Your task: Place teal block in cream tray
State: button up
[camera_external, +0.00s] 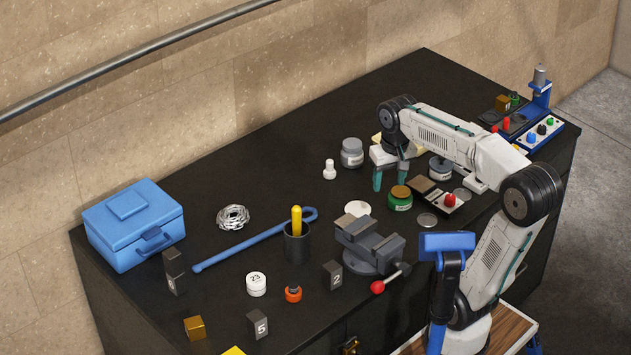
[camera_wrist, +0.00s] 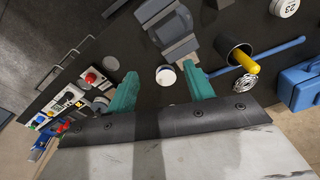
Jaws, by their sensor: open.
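My gripper (camera_external: 390,184) has two teal fingers, spread apart above the black bench; they also show in the wrist view (camera_wrist: 159,70). I see nothing held between them. I cannot make out a separate teal block in either view. A pale cream patch (camera_external: 376,138) shows behind my wrist in the external view, mostly hidden by the arm; I cannot tell whether it is the cream tray. In the wrist view a white-topped round piece (camera_wrist: 166,75) appears between the fingertips, on the bench below.
A grey vise (camera_external: 368,244) stands in front of my gripper. A green jar (camera_external: 400,198) and a red-knobbed box (camera_external: 438,195) are to the right. A grey jar (camera_external: 352,153) is to the left.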

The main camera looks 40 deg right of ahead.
jog(key=s+a+f+n, duration=0.4)
jog(key=s+f, duration=0.5)
jog(key=s, duration=0.4)
jog(key=shift+s+a, duration=0.3)
jog(key=shift+a, duration=0.05)
